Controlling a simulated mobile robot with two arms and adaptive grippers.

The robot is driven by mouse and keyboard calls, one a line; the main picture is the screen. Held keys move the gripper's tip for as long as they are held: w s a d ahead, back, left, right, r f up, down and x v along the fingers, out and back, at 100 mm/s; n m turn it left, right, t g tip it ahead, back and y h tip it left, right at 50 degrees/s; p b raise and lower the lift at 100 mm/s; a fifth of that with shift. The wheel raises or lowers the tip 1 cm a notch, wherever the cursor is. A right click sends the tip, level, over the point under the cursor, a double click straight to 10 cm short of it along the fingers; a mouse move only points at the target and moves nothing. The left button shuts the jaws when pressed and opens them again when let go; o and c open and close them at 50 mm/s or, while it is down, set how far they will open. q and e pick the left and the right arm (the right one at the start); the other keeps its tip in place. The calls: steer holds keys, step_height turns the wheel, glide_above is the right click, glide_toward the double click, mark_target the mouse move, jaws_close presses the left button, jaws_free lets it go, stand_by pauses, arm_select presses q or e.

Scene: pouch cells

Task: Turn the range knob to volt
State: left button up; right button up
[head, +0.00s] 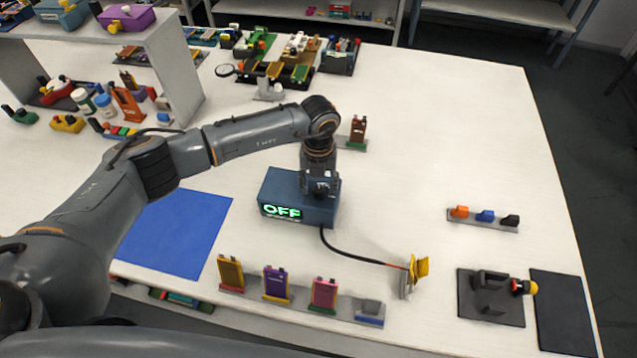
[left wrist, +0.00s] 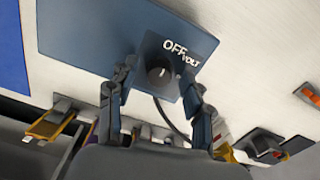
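The blue meter box (head: 285,200) stands on the white table, its green display reading OFF. In the left wrist view, the dark round range knob (left wrist: 161,74) sits on a dark panel of the box. The labels OFF and VOLT are printed beside it, and a short pale mark shows on the knob. My left gripper (head: 319,190) points down over the box top. In the left wrist view its two fingers (left wrist: 163,80) are spread on either side of the knob, with gaps visible. The knob is hidden in the head view. My right gripper is not seen.
A black cable runs from the box to a yellow clamp-like piece (head: 421,267). A row of coloured cells (head: 275,284) stands at the front. A blue mat (head: 175,235) lies left, and a black fixture (head: 490,297) right.

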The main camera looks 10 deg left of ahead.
arm_select(q)
jaws_close()
steer(key=shift+f+m+b, duration=0.15)
steer(key=shift+m+b, duration=0.25)
steer(key=shift+b, duration=0.3)
steer(key=m+b, duration=0.5)
steer(key=b, duration=0.1)
steer(key=shift+f, duration=0.1)
steer(key=shift+d+r+m+b, duration=0.1)
steer(key=shift+r+m+b, duration=0.05)
steer(key=shift+m+b, duration=0.65)
steer(key=shift+r+m+b, duration=0.1)
steer(key=shift+m+b, duration=0.6)
steer(key=shift+m, duration=0.1)
steer(key=shift+o, duration=0.5)
jaws_free()
